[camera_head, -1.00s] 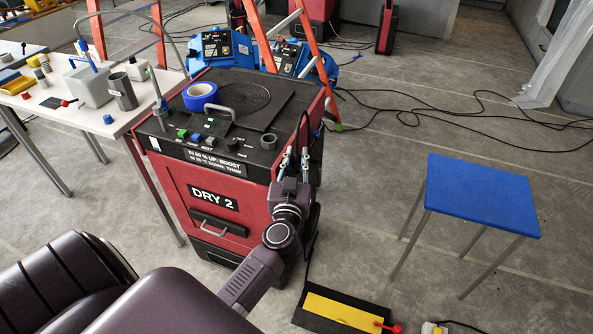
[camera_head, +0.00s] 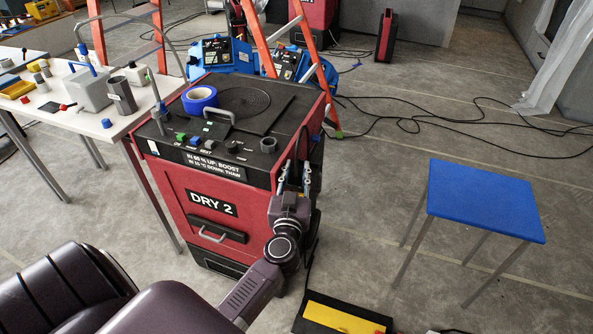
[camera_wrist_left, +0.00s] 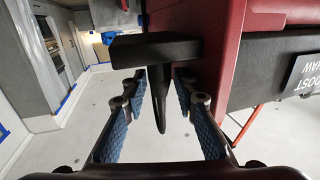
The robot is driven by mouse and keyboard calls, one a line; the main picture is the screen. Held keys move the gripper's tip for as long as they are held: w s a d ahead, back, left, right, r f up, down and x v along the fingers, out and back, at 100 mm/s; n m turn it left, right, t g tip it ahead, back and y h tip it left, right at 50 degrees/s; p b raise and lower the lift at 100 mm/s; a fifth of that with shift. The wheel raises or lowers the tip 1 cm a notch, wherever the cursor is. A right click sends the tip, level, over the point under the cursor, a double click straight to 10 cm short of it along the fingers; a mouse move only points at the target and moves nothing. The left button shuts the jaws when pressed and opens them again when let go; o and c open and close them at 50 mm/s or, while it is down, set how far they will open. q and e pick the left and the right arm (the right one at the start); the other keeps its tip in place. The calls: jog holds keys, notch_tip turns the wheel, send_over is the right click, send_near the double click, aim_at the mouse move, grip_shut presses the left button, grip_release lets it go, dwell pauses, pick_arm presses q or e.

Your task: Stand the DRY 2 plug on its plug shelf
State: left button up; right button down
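The DRY 2 machine (camera_head: 170,190) is a red cabinet with a black top and a "DRY 2" label on its front. My left gripper (camera_head: 295,168) is at its right front corner, fingers pointing up, beside a black cable. In the left wrist view, the blue-padded fingers (camera_wrist_left: 160,92) are apart. A black block with a tapering black stem (camera_wrist_left: 161,100), possibly the plug and its shelf, is beyond and between them, with gaps showing on both sides. I cannot tell plug from shelf there. My right gripper is not in view.
A blue-topped stool (camera_head: 485,200) stands to the right. A white table (camera_head: 75,125) with tools and cups adjoins the machine's left. Blue tape (camera_head: 200,97) lies on the machine top. A black and yellow panel (camera_head: 340,318) lies on the floor at the bottom. Black cables (camera_head: 420,120) cross the floor behind.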

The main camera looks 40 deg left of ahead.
pick_arm(q)
jog(key=v, duration=1.2)
